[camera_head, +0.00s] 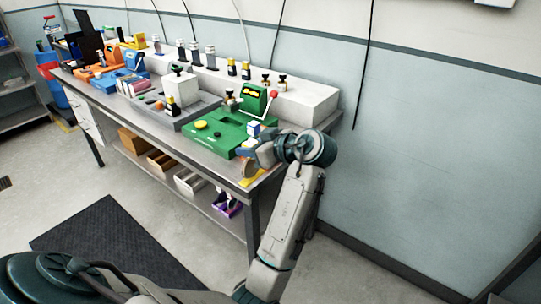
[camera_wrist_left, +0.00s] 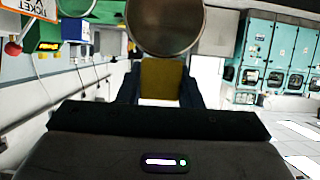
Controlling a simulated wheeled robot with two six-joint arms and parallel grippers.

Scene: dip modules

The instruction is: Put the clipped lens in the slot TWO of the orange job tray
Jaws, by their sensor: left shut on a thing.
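My left gripper (camera_head: 247,152) is above the near right end of the bench, beside the green station. In the left wrist view, my left gripper (camera_wrist_left: 162,95) is shut on the yellow-brown clip of the clipped lens (camera_wrist_left: 165,22). The round, dark-rimmed lens stands out beyond the fingertips. It also shows in the head view as a small tan disc (camera_head: 249,168) below the fingers. An orange tray-like piece (camera_head: 102,82) lies at the far left part of the bench; its slots and labels are too small to read. My right gripper is not in view.
The green station (camera_head: 208,138) with a red-knobbed lever is left of my gripper. A grey station (camera_head: 160,108) and a blue one (camera_head: 124,84) stand farther along the bench (camera_head: 150,134). A white raised ledge (camera_head: 305,98) runs behind. Bins sit on the lower shelf.

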